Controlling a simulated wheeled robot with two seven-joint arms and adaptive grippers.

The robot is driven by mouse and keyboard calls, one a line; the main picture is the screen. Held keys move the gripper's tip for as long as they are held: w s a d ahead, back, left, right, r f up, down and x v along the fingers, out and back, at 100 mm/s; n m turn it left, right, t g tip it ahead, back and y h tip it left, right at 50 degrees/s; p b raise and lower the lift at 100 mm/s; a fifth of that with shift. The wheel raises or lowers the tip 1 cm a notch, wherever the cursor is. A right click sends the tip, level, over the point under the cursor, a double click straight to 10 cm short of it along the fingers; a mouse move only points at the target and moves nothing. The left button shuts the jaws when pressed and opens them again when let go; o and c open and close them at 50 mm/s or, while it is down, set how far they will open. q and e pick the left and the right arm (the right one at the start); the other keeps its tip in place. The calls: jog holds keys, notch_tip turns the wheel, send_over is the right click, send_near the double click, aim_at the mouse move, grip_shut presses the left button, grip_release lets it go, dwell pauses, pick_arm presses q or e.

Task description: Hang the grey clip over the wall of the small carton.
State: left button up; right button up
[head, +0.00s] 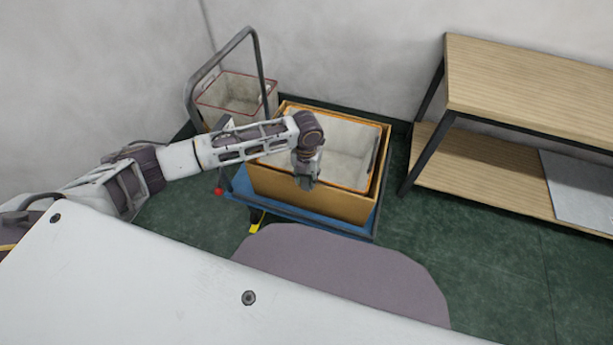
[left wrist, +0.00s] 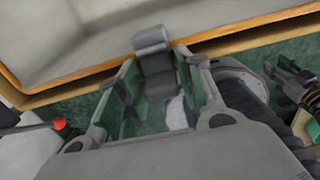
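An open tan carton (head: 310,198) stands on a blue trolley. A pale inner wall with an orange rim (head: 352,125) shows inside it; the orange rim also crosses the top of the left wrist view (left wrist: 235,32). My left gripper (head: 306,182) points down at the carton's near wall.
A second open box with a red rim (head: 236,96) stands behind, beside the trolley's grey handle (head: 256,55). A red knob (head: 218,190) is at the trolley's left. A wooden shelf (head: 530,90) stands right. A mauve rounded surface (head: 345,275) lies in front.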

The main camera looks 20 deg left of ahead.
pick_arm(q)
jog(key=o, duration=0.3)
jog(key=shift+r, duration=6)
